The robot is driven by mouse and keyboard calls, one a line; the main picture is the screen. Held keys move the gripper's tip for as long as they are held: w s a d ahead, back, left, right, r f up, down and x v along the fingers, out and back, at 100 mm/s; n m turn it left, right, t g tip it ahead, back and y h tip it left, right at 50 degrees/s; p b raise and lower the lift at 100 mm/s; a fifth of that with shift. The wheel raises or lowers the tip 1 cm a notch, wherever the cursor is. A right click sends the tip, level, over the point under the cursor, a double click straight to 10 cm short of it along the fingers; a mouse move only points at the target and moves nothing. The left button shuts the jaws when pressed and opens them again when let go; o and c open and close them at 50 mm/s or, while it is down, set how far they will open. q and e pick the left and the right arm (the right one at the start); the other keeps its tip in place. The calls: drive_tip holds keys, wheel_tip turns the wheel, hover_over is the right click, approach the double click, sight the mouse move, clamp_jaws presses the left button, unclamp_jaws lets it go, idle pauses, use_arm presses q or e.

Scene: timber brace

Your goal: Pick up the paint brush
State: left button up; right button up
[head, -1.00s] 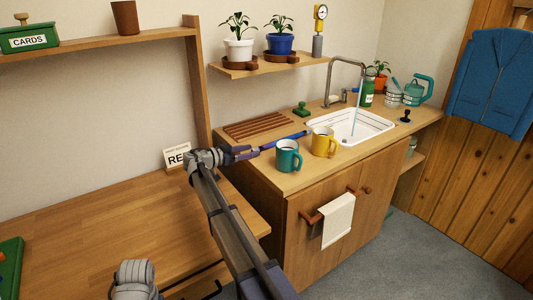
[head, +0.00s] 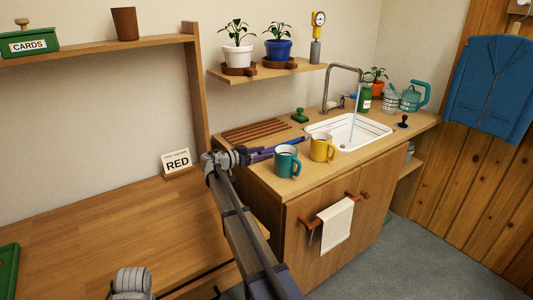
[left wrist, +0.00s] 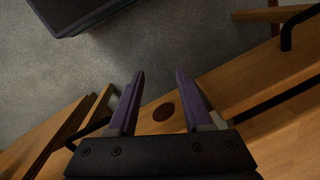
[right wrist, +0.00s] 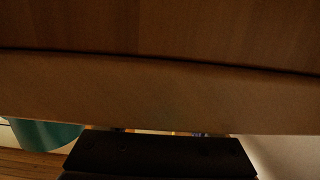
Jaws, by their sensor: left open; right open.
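A slim blue item that looks like the paint brush (head: 291,142) lies on the wooden counter (head: 262,171), behind the teal mug (head: 286,162). Its near end is hidden by my gripper and the mug, so I cannot make out bristles. My right gripper (head: 262,153) is at the counter's left part, its purple fingers open, pointing at the blue item and overlapping it in view. I cannot tell if they touch it. The right wrist view is mostly blocked by a brown wooden surface (right wrist: 160,90). My left gripper (left wrist: 160,105) is open and empty, low near wooden furniture.
A yellow mug (head: 322,147) stands right of the teal mug. A slatted wooden rack (head: 260,131) lies behind the blue item. The sink (head: 352,131) with running water is to the right.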

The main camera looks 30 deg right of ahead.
drive_tip(key=shift+d, duration=0.25)
drive_tip(key=shift+f, duration=0.1)
clamp_jaws()
idle(0.3)
